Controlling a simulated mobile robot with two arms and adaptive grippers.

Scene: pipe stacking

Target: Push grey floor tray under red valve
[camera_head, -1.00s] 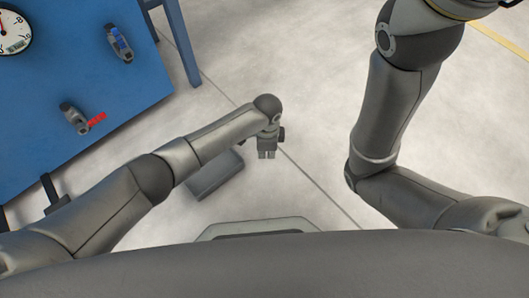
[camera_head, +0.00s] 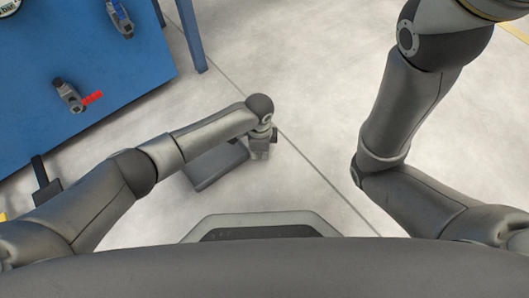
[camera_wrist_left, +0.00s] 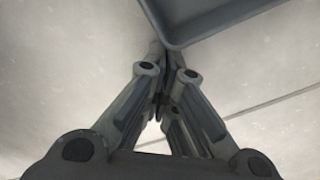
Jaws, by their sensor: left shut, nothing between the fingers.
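The grey floor tray (camera_head: 207,172) lies on the floor, partly hidden behind my left forearm in the head view. The red valve (camera_head: 70,97), with a red handle, is on the blue panel to the upper left of the tray. My left gripper (camera_head: 260,154) points down at the tray's right side, close to its edge. In the left wrist view the fingers (camera_wrist_left: 161,58) are shut and empty, with their tips at a corner of the tray (camera_wrist_left: 205,28). Whether they touch it is hard to tell. My right gripper is out of view.
A blue-handled valve (camera_head: 120,17) sits higher on the blue panel (camera_head: 120,65). A blue leg (camera_head: 192,35) stands at the panel's right. A dark foot (camera_head: 44,180) is at the lower left. The pale floor right of my left gripper is clear.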

